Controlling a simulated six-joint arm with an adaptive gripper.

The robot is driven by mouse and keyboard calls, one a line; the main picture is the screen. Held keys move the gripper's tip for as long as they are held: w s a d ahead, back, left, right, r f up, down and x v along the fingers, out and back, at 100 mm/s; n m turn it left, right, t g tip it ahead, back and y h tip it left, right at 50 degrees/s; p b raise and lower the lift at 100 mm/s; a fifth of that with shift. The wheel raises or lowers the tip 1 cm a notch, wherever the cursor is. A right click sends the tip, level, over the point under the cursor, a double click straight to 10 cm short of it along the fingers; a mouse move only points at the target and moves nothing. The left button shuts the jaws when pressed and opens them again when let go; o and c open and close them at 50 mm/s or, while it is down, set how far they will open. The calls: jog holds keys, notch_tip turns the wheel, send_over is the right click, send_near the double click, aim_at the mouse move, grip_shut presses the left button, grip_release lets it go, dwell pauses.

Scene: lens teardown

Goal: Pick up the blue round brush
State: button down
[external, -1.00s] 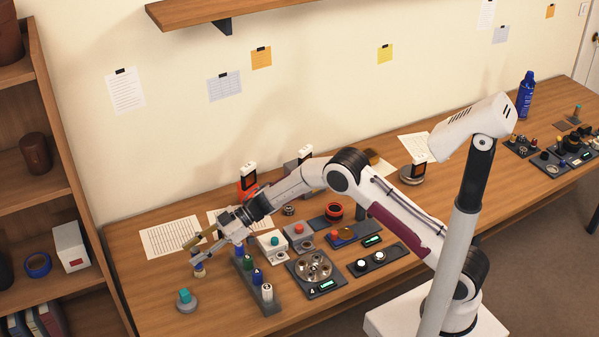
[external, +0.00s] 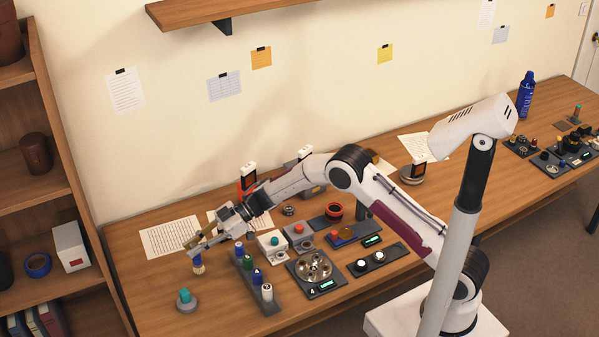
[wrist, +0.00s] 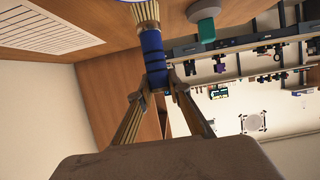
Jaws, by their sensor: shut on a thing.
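The blue round brush (external: 198,265) is near the left end of the workbench, with its pale bristles pointing down. In the wrist view the brush (wrist: 152,50) has a blue banded body and a cream bristle tuft. My gripper (external: 197,248) is above it and shut on its blue end. In the wrist view the two fingers of my gripper (wrist: 158,92) press on either side of that end. I cannot tell whether the bristles touch the bench.
A grey round base with a teal block (external: 185,298) stands in front of the brush. A rack of several capped bottles (external: 254,280) is to its right. Paper sheets (external: 168,237) lie behind it. The bench left of the brush is clear.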

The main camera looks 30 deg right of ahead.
notch_tip(320, 180, up, 8)
jog(key=shift+r, duration=0.1)
dwell(0.4)
